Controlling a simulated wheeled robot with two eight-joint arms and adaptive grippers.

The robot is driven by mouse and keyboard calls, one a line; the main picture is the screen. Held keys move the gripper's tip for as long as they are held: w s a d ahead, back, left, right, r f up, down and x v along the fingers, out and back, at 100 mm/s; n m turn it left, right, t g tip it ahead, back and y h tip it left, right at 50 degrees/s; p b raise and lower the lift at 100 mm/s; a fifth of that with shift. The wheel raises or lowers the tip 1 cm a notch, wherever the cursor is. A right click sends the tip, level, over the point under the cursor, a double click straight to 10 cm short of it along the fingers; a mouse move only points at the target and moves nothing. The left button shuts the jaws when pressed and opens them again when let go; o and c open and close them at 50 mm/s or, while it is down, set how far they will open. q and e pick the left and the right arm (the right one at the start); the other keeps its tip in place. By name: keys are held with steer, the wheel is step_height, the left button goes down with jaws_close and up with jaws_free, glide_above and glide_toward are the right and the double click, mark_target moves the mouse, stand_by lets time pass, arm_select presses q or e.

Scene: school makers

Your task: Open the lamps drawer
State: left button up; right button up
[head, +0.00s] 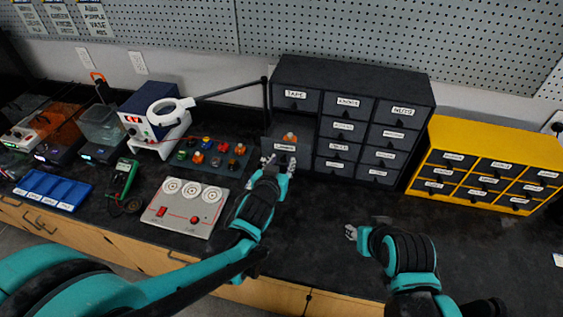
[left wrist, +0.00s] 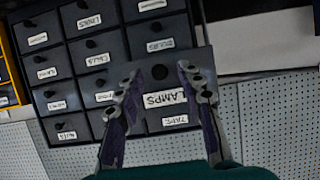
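The lamps drawer (head: 285,147) is in the left column of the dark drawer cabinet (head: 400,90) and stands pulled out, with an orange item (head: 289,137) visible inside. In the left wrist view its LAMPS-labelled front (left wrist: 165,100) and dark round knob (left wrist: 159,72) face me. My left gripper (head: 268,161) is just in front of the drawer. In the left wrist view its fingers (left wrist: 159,76) are spread on either side of the knob, with gaps to it. My right gripper (head: 350,232) is empty over the bench, right of the left arm, and its fingers look apart.
A yellow drawer cabinet (head: 480,135) stands to the right. Left of the drawer are a board of coloured lamps (head: 212,158), a ring lamp (head: 165,110) and a white panel with red switches (head: 186,207). The bench (head: 330,205) is clear in front of the dark cabinet.

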arm_select(q)
steer(key=v, duration=1.2)
stand_by(0.3)
steer(key=shift+a, duration=0.1)
stand_by(0.3)
steer(key=s+a+f+n+g+y, duration=0.1)
steer(key=s+a+f+g, duration=0.1)
steer(key=a, duration=0.4)
steer(key=s+a+f+n+g+y, duration=0.1)
steer(key=s+a+f+g, duration=0.2)
steer(key=s+a, duration=0.3)
steer(key=shift+s+a+f+g+y, duration=0.2)
steer(key=shift+s+a+g+y, duration=0.15)
steer(key=shift+s+g, duration=0.3)
